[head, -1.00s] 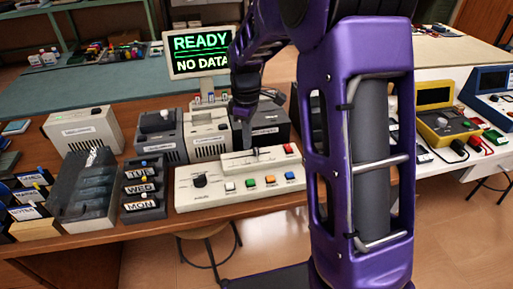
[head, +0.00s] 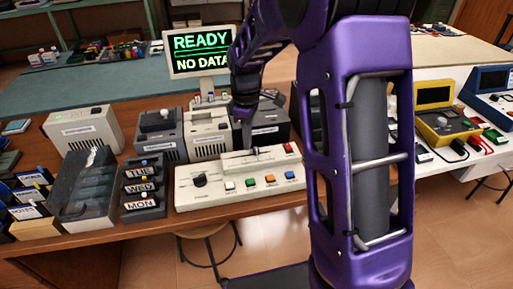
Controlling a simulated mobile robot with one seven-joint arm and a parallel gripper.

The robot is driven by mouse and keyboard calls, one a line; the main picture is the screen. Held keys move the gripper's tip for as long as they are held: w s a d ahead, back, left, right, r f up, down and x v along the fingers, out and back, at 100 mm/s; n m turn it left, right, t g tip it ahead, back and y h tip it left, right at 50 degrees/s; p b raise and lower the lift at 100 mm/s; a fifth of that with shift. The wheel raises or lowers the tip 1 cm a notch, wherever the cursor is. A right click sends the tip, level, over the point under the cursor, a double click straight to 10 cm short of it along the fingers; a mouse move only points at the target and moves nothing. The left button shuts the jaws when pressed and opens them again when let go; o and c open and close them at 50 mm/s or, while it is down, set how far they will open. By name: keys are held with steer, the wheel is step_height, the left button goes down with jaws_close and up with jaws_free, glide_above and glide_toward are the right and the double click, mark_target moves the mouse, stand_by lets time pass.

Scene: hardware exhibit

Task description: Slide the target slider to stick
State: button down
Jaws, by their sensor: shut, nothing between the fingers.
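A white control panel (head: 217,202) lies on the wooden table, with a dark knob at its left and a row of coloured buttons along its front. Its raised strip at the back holds a slider with a small dark handle (head: 256,152), near the strip's middle. The labels along the strip are too small to read. My gripper (head: 245,121) is shut and points down just behind and above the handle. Nothing shows between its fingers. I cannot tell whether the fingertips touch the handle.
Grey boxes (head: 160,136) and a pale box (head: 208,140) stand close behind the panel. A rack of day labels (head: 142,188) stands to its left. A screen (head: 201,52) reads "READY NO DATA".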

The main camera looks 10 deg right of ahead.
mark_target(258, 148)
steer(key=shift+f+b, duration=0.7)
steer(key=shift+f, duration=0.55)
steer(key=shift+d+p, duration=0.3)
steer(key=shift+d, duration=1.4)
steer(key=shift+a, duration=0.25)
stand_by(0.5)
steer(key=shift+r, duration=0.2)
step_height(258, 148, up, 7)
steer(key=p, duration=0.6)
steer(key=shift+f, duration=0.1)
